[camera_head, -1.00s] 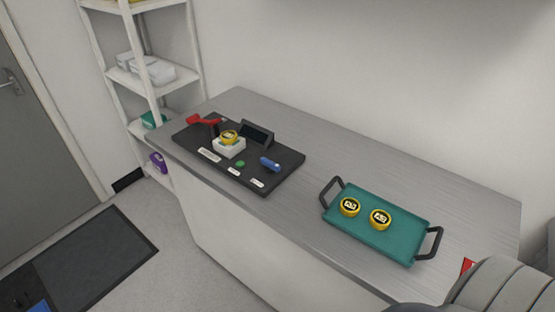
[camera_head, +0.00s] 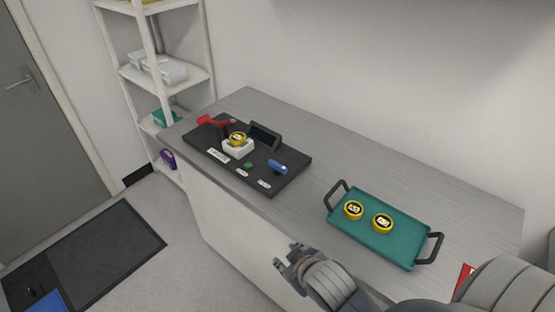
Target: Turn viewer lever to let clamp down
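The interferometer (camera_head: 216,167) is a black base on the counter, left of centre. A blue lever (camera_head: 278,167) sits at its right part, and a red lever-like clamp arm (camera_head: 212,121) at its back left. A yellow round piece (camera_head: 237,139) rests on a white block (camera_head: 238,151) between them. A green button (camera_head: 248,165) is in front. Which lever is the viewer lever cannot be read from the labels. My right gripper (camera_head: 284,261) is at the counter's front edge, well short of the device, with its fingers apart and nothing between them. My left gripper is not in view.
A teal tray (camera_head: 398,251) with black handles holds two yellow round pieces (camera_head: 353,210) to the right of the device. A small dark screen (camera_head: 264,136) stands on the base. White shelves (camera_head: 165,82) stand at the left. The counter between device and tray is clear.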

